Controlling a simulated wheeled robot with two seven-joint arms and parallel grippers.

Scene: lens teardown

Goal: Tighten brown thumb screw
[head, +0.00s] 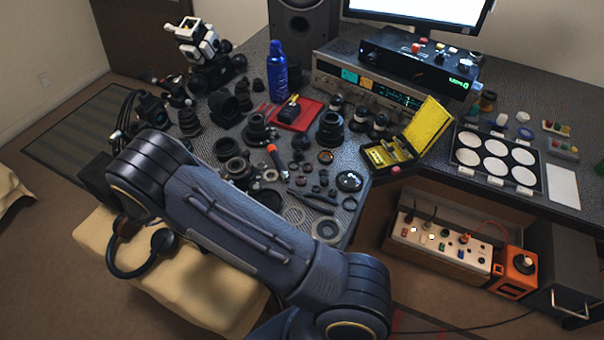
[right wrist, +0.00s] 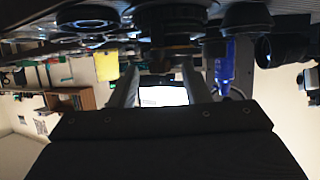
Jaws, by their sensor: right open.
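My right gripper (right wrist: 163,78) is open in the right wrist view, which is upside down, with one finger on each side of the picture's middle. A dark round lens part (right wrist: 172,17) hangs in at the top, with a brown band (right wrist: 172,52) between and beyond the fingertips. I cannot tell whether this band is the brown thumb screw, or whether the fingers touch it. In the head view my big blue arm crosses the table's front left, and I cannot make out the fingers there. No brown thumb screw is clear in that view. My left gripper is not in view.
Many lens parts crowd the table around a red tray (head: 312,113). A blue bottle (head: 278,72) stands behind, and an open yellow case (head: 428,125) is to the right. A tray of white discs (head: 541,172) lies far right. A cream cushioned seat (head: 185,285) is in front.

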